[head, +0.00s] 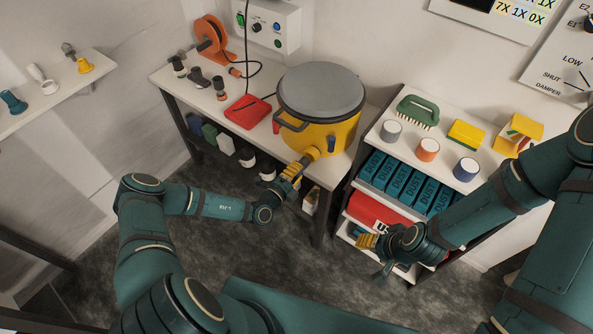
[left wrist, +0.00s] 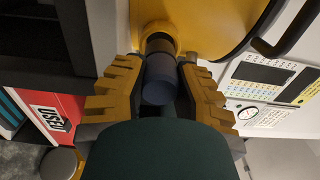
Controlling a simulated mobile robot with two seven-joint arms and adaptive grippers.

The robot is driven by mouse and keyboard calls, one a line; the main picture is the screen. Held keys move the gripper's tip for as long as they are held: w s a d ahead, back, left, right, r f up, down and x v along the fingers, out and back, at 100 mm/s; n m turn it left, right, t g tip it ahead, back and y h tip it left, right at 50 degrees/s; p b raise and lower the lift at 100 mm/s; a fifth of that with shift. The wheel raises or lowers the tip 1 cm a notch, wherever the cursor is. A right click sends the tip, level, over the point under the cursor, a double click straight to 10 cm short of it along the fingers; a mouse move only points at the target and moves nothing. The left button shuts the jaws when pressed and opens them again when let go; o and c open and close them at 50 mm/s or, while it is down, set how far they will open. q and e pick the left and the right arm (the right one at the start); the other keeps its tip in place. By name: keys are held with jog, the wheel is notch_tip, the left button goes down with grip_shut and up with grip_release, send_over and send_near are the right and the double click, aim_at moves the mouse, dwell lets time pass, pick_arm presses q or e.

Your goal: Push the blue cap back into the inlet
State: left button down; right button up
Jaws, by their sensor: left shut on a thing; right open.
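The yellow canister (head: 335,135) with a grey lid stands on the bench. Its inlet (head: 311,154) is a short yellow stub facing the front left; it also shows at the top of the left wrist view (left wrist: 172,30). My left gripper (head: 292,171) is at the inlet, shut on the dark blue cap (left wrist: 160,82). The cap is in line with the inlet, with a darker section between them; how deep it sits is hidden. In the head view, the fingers hide the cap. My right gripper (head: 374,254) is open and empty, low before the right shelf.
The bench (head: 205,93) also holds an orange reel (head: 212,38), a red pad (head: 248,111) and several small nozzles. The right shelf unit (head: 385,148) carries rolls, a green brush (head: 418,111) and DUST boxes (head: 405,183). A wall shelf (head: 60,82) at left holds fittings.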

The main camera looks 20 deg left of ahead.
aim_at(304, 164)
pick_arm(q)
jog(key=shift+b+x, duration=0.45)
jog(key=shift+x, duration=1.55)
jog(key=c, duration=0.8)
grip_release()
jog(key=shift+o, duration=0.2)
jog(key=shift+s, duration=0.1)
jog(key=shift+f, duration=0.1)
jog(key=shift+s+a, duration=0.1)
jog(key=shift+s, duration=0.15)
jog(key=v, duration=1.1)
jog(key=shift+s+r, duration=0.15)
jog(key=shift+r, duration=0.1)
